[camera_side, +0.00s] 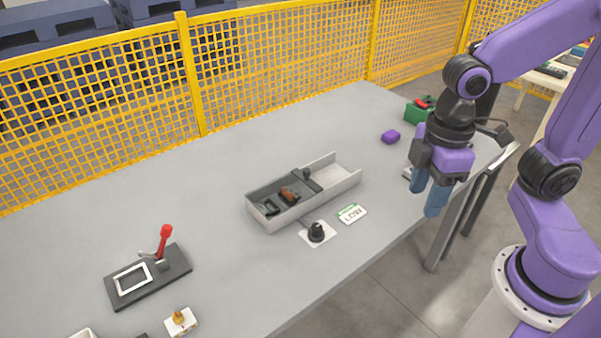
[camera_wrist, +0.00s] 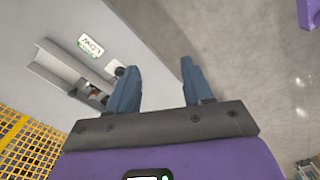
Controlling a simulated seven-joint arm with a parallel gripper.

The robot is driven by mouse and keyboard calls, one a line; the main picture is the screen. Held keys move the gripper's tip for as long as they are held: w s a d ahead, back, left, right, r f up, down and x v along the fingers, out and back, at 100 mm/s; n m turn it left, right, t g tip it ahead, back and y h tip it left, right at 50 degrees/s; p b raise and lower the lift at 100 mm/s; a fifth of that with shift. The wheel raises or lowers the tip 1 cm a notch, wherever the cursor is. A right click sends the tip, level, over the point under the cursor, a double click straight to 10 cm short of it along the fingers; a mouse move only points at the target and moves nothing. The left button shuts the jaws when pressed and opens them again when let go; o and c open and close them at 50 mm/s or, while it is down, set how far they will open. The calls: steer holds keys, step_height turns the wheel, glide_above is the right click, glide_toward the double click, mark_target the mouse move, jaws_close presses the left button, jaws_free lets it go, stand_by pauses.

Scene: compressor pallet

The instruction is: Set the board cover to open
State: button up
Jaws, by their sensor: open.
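A long, light grey open-topped box (camera_side: 335,190) lies on the table, mid-picture in the side view; it also shows in the wrist view (camera_wrist: 60,65), at the upper left. Its left part is dark inside and holds small dark and brown parts (camera_side: 289,194). A narrow dark grey piece with a black knob (camera_side: 306,173) sits across the box near its middle; I take this for the board cover, but cannot be sure. The right part of the box is bare. My gripper (camera_side: 428,194) is open and empty, pointing down right of the box, apart from it, near the table edge.
A black dial (camera_side: 316,232) and a LOW label (camera_side: 352,214) lie before the box. A red lever (camera_side: 165,240) on a dark base and a gold-topped block (camera_side: 180,320) stand left. Yellow fencing (camera_side: 190,75) borders the table.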

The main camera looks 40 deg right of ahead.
steer(key=w+a+r, duration=0.1)
steer(key=w+a, duration=0.2)
steer(key=w, duration=0.7)
steer(key=m, duration=0.3)
glide_above(307, 170)
step_height(307, 170, down, 3)
step_height(307, 170, down, 16)
steer(key=shift+a+f, duration=0.1)
steer(key=shift+c, duration=0.4)
jaws_close()
